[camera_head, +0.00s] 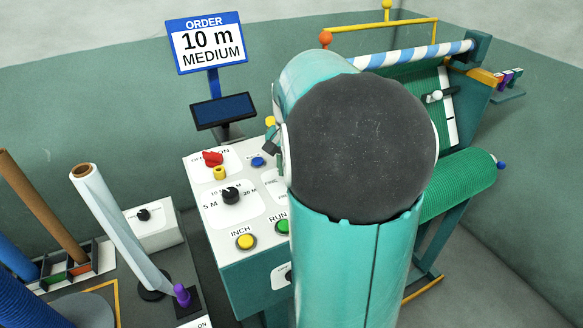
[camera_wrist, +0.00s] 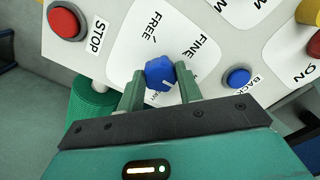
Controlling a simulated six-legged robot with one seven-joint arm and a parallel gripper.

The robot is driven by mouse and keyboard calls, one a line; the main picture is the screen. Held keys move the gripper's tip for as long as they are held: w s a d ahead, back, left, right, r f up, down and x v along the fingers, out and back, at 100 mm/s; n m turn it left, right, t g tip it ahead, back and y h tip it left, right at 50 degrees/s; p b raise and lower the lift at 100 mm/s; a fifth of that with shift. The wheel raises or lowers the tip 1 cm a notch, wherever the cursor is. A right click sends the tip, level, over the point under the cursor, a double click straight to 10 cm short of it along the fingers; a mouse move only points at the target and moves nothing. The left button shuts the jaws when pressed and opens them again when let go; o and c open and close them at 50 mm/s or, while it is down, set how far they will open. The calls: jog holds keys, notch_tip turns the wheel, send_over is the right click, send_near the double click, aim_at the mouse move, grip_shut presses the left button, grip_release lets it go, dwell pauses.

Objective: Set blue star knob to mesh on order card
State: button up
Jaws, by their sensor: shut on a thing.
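The order card (camera_head: 208,46) reads "10 m MEDIUM" in the head view. The blue star knob (camera_wrist: 159,70) sits on a white panel in the wrist view, with "FREE" to its upper left and "FINE" to its upper right. A small pale mark shows on its near side. Further lettering right of the knob is partly hidden by a finger. My gripper (camera_wrist: 160,83) is shut on the knob, with one green finger on each side. In the head view my arm covers the knob and most of the gripper.
A red STOP button (camera_wrist: 64,20) and a blue BACK button (camera_wrist: 237,77) flank the knob's panel area. In the head view, a black metre dial (camera_head: 231,195), yellow INCH button (camera_head: 246,242) and green RUN button (camera_head: 282,226) share the console.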

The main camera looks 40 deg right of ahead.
jog(key=shift+r, duration=0.1)
dwell(0.4)
jog(key=o, duration=1)
notch_tip(320, 180, up, 14)
jog(key=shift+a, duration=0.1)
jog(key=s+a+f+n+t, duration=0.2)
jog(key=s+a+n, duration=0.1)
jog(key=a, duration=0.5)
jog(key=s+a+f+n+t, duration=0.1)
jog(key=s+a+f+n, duration=0.2)
jog(key=a, duration=0.6)
jog(key=s+a+f+n+t, duration=0.2)
jog(key=a+n, duration=0.4)
jog(key=a, duration=0.3)
jog(key=shift+s+a+f+t, duration=0.3)
jog(key=shift+s+f, duration=0.4)
jog(key=shift+s, duration=0.55)
